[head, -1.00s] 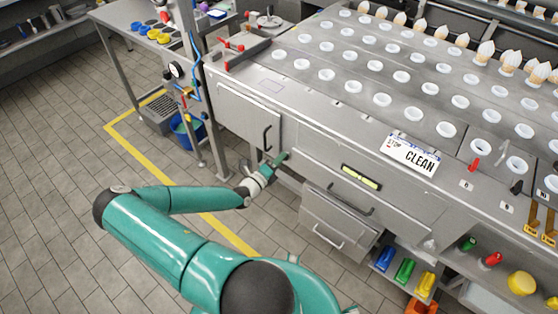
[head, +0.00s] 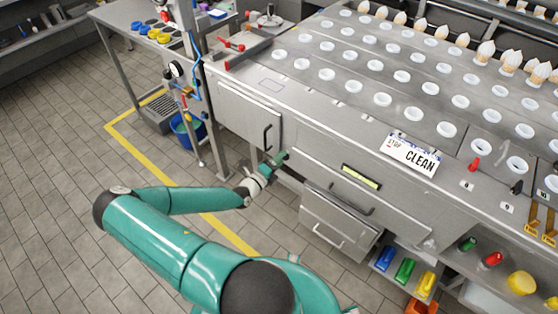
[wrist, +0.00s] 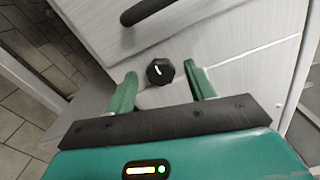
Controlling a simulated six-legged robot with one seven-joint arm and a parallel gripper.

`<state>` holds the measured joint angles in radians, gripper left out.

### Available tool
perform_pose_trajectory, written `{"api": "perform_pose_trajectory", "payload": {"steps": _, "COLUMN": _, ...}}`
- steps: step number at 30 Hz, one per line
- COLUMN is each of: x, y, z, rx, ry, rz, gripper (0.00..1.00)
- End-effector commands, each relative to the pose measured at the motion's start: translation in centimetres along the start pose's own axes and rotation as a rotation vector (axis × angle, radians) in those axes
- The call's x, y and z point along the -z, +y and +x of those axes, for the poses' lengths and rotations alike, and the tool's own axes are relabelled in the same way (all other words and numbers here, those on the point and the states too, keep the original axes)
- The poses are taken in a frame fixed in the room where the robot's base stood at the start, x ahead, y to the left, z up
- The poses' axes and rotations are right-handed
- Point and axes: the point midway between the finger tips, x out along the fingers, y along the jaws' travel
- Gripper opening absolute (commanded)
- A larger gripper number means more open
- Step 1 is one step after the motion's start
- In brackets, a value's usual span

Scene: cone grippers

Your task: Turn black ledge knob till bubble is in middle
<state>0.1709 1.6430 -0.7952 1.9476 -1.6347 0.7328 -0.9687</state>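The black knob (wrist: 160,71) shows in the wrist view, with a white mark on its face, on or just above a small grey ledge. My gripper (wrist: 160,82) is open, with one green finger on each side of the knob and a gap to each. In the head view my gripper (head: 279,158) is at the machine's front, below the left door, and hides the knob. The yellow-green bubble level (head: 361,177) is on the machine's front panel. The bubble's place in it is too small to tell.
A dark door handle (wrist: 143,11) is just beyond the knob; it also shows in the head view (head: 267,137). A drawer (head: 340,222) is to the right below my gripper. The tiled floor (head: 60,220) at left is clear.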

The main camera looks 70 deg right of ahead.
Motion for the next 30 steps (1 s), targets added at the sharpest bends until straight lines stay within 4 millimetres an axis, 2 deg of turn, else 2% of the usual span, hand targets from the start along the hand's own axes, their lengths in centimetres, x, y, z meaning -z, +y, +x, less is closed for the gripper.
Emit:
{"api": "perform_pose_trajectory", "payload": {"steps": 7, "x": -0.1, "y": 0.0, "z": -0.2, "rx": 0.0, "ry": -0.001, "rz": 0.001, "gripper": 0.54}}
{"api": "perform_pose_trajectory", "payload": {"steps": 11, "x": -0.1, "y": 0.0, "z": -1.6, "rx": 0.0, "ry": -0.001, "rz": 0.0, "gripper": 0.54}}
{"api": "perform_pose_trajectory", "payload": {"steps": 24, "x": -0.1, "y": 0.0, "z": -10.9, "rx": -0.001, "ry": -0.003, "rz": 0.001, "gripper": 0.54}}
{"api": "perform_pose_trajectory", "payload": {"steps": 30, "x": 0.0, "y": 0.0, "z": -13.4, "rx": 0.001, "ry": -0.001, "rz": 0.001, "gripper": 0.54}}
